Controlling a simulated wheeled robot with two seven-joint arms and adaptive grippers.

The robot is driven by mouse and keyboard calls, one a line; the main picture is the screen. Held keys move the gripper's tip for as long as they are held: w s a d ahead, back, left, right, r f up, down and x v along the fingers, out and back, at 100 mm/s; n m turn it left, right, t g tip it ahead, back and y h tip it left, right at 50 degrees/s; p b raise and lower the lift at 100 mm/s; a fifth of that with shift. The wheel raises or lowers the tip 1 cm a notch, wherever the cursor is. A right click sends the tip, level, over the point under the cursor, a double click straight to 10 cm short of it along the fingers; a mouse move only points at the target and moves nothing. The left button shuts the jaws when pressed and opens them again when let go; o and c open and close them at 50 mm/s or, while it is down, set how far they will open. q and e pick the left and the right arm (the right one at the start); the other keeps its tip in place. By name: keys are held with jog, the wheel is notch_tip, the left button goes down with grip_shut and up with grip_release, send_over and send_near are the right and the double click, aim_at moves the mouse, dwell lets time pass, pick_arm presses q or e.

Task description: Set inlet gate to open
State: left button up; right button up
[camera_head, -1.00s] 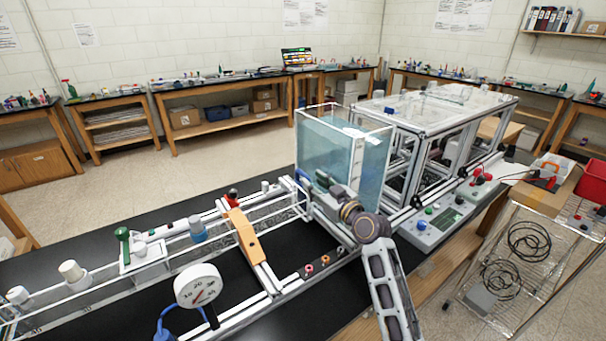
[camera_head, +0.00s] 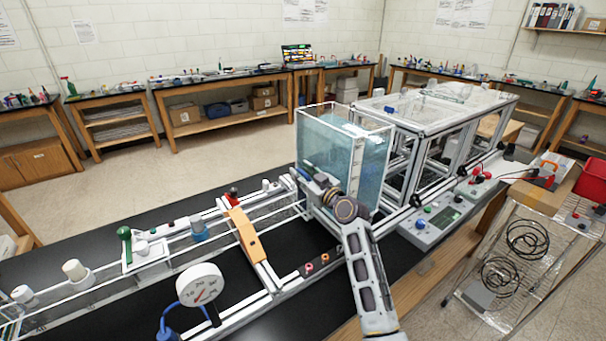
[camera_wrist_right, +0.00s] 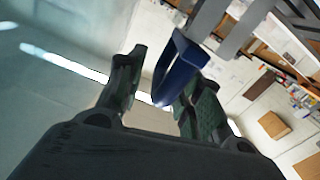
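A dark blue loop-shaped handle (camera_wrist_right: 178,72), which looks like the inlet gate's handle, is in the right wrist view. My right gripper (camera_wrist_right: 160,92) is open, with its two green-padded fingers on either side of the handle's lower end. The handle lies closer to the right-hand finger, and a gap shows at the left-hand one. In the head view my right gripper (camera_head: 309,178) is at the near left corner of the clear water tank (camera_head: 345,150), where the flume channel meets it. The handle cannot be made out clearly there. My left gripper is out of view.
The flume channel (camera_head: 178,246) runs left from the tank, with an orange-tan crosspiece (camera_head: 246,236) and a round dial gauge (camera_head: 200,285). A control box (camera_head: 436,224) stands right of my arm.

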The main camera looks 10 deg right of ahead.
aim_at(303, 172)
grip_shut()
dwell(0.4)
jog(key=shift+r+p, duration=1.55)
jog(key=shift+r, duration=1.05)
grip_release()
jog(key=shift+f, duration=0.2)
